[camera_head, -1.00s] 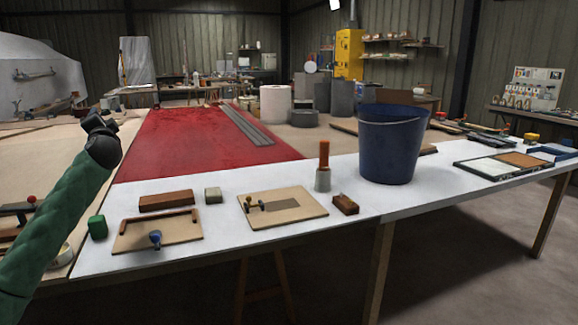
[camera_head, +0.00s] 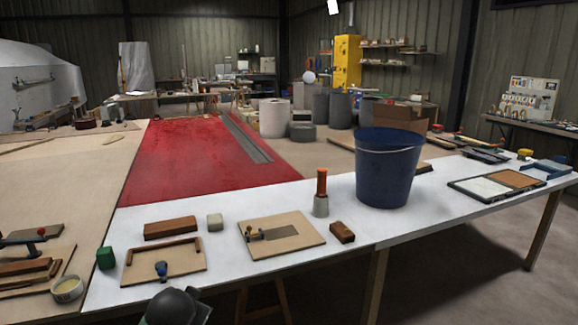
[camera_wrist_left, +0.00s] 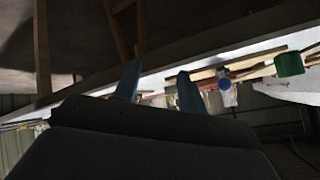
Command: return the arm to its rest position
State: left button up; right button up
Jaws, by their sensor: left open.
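My left arm shows in the head view only as a dark rounded part (camera_head: 175,308) at the bottom edge, in front of the white table (camera_head: 110,290). Its fingers are out of that picture. In the left wrist view my left gripper (camera_wrist_left: 160,86) has its two fingers apart with nothing between them. That view looks upside down, with floor and table legs at the top. The table edge, a blue knob (camera_wrist_left: 224,83) and a green block (camera_wrist_left: 289,64) appear beyond the fingers. My right gripper is in neither view.
On the table stand the green block (camera_head: 106,258), a board with a wooden handle (camera_head: 190,265), a brown block (camera_head: 170,229), another board (camera_head: 300,230), an orange-handled tool (camera_head: 321,192) and a blue bucket (camera_head: 387,170). Open floor lies at the lower right.

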pick_arm(q)
jog(key=s+d+f+g+h+p, duration=0.1)
jog(key=s+d+f+g+p, duration=0.1)
jog(key=s, duration=0.9)
jog(key=s+d+f+n+g+h+p, duration=0.1)
jog(key=s+d+f+g+p, duration=0.2)
jog(key=s, duration=0.9)
jog(key=s+d+f+g+h+p, duration=0.1)
jog(key=s+d+f+p, duration=0.4)
jog(key=s, duration=0.7)
jog(key=shift+f+n+g+p, duration=0.4)
jog(key=shift+f+g+p, duration=0.3)
jog(key=shift+p, duration=0.25)
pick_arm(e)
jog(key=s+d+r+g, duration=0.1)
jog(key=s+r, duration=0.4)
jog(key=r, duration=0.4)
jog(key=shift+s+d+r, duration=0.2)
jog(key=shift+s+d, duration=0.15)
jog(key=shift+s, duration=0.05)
pick_arm(q)
jog(key=shift+s+d, duration=0.1)
